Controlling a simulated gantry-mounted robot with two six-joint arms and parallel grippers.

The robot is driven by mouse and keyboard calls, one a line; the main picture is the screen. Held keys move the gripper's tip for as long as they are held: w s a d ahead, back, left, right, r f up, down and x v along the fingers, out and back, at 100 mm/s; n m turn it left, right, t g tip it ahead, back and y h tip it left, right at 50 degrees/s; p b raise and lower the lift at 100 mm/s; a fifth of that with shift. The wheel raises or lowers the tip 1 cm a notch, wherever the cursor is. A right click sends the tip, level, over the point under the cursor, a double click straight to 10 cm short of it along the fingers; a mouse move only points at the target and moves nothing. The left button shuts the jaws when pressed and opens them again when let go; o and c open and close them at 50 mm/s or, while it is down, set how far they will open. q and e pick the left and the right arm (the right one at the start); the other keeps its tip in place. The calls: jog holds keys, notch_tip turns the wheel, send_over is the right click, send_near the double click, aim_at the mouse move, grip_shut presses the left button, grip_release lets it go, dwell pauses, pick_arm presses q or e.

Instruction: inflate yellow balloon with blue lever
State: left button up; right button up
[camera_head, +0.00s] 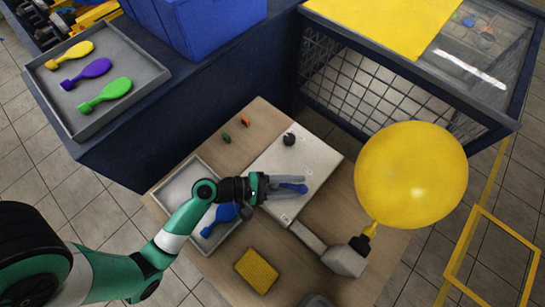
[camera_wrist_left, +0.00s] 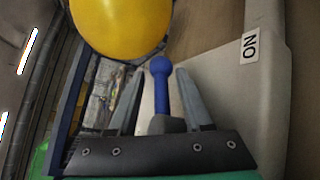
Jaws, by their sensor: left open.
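The yellow balloon (camera_head: 410,172) is large and round, on the nozzle (camera_head: 359,243) at the right of the pump. It also shows at the top of the left wrist view (camera_wrist_left: 120,22). The blue lever (camera_head: 293,188) stands on the pale pump plate (camera_head: 312,165); the left wrist view shows its round knob and shaft (camera_wrist_left: 161,85). My left gripper (camera_head: 303,184) is open around the lever, with a finger on either side of it (camera_wrist_left: 158,75). Whether the fingers touch the lever is unclear. My right gripper is not in view.
A grey tray (camera_head: 152,75) at the upper left holds limp yellow, purple and green balloons. A blue balloon (camera_head: 222,214) lies in a tray below my left wrist. A yellow sponge (camera_head: 256,270) is in front. A mesh cage (camera_head: 375,85) stands behind. An ON label (camera_wrist_left: 250,46) marks the pump.

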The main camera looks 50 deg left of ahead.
aim_at(293, 186)
pick_arm(q)
notch_tip(293, 186, up, 3)
jog(key=shift+r+p, duration=0.15)
jog(key=shift+p, duration=0.8)
jog(key=s+d+r+p, duration=0.5)
jog(key=s+r, duration=0.4)
jog(key=s, duration=0.4)
jog(key=shift+d+r+p, duration=0.2)
jog(key=shift+r+p, duration=0.1)
